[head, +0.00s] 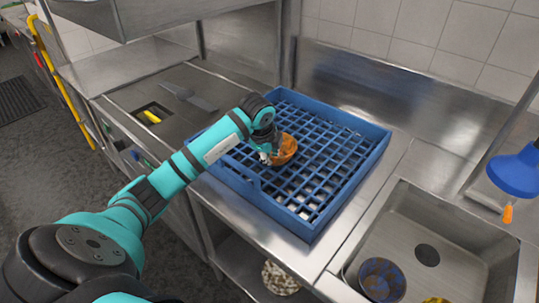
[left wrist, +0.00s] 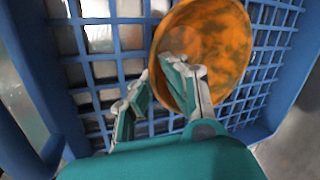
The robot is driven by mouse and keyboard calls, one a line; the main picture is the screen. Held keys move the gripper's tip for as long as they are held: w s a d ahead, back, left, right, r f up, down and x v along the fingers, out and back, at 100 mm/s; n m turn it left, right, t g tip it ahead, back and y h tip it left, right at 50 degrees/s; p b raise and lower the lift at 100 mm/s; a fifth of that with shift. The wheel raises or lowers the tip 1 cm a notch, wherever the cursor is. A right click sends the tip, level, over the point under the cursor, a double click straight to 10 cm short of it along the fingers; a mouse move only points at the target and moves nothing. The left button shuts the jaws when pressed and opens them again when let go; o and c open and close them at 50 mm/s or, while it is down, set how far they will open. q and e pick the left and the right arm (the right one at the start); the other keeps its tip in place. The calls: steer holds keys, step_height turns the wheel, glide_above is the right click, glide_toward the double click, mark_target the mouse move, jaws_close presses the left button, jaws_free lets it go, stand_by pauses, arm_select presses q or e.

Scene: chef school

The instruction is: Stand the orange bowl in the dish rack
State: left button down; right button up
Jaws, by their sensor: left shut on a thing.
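The orange bowl (head: 284,150) is in the blue dish rack (head: 345,182), left of the rack's middle. In the left wrist view the bowl (left wrist: 222,45) is tilted, its round face showing with dark patches, against the rack's grid (left wrist: 100,72). My left gripper (head: 266,156) reaches down into the rack from the left and is shut on the bowl's near rim. In the left wrist view the gripper's fingers (left wrist: 155,85) overlap the bowl's lower left edge. The bowl's lowest part is hidden, so I cannot tell how it rests on the grid. My right gripper is not in view.
A steel sink (head: 428,255) with a dark blue-and-brown bowl (head: 382,279) lies right of the rack. A blue lamp-like object (head: 515,172) hangs at the right. A grey utensil (head: 190,97) lies on the counter at left. The rack's right half is empty.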

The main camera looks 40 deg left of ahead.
arm_select(q)
steer(key=shift+f, duration=0.45)
steer(key=c, duration=1.4)
jaws_free()
steer(key=shift+c, duration=0.2)
steer(key=b+v, duration=0.2)
steer(key=v, duration=1)
steer(key=shift+s, duration=0.1)
